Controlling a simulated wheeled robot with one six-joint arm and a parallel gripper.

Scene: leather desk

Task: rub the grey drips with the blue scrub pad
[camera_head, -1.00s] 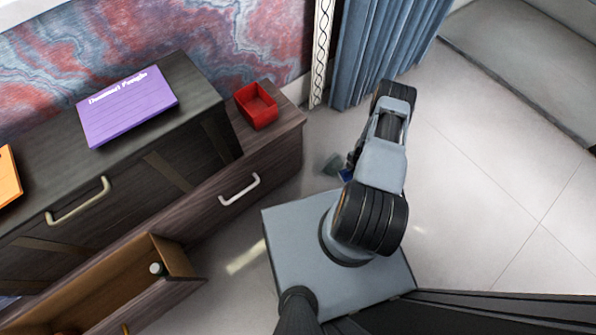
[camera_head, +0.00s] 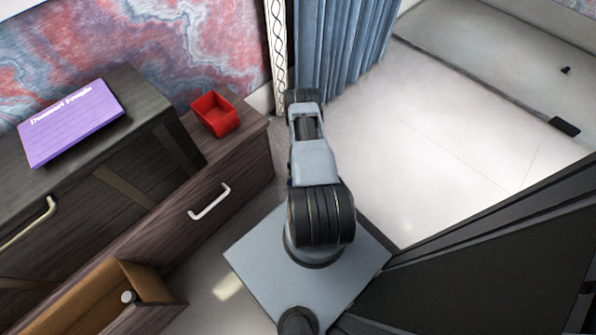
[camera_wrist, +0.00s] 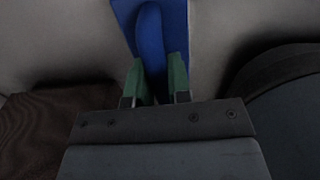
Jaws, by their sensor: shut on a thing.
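In the wrist view my gripper (camera_wrist: 158,88) has its two green fingers closed on the raised blue grip of the blue scrub pad (camera_wrist: 178,16). The pad reaches up past the fingertips to the top edge of that view. In the head view my arm hides the gripper and the pad. No grey drips show in either current view.
An open drawer (camera_head: 95,300) juts out at lower left.

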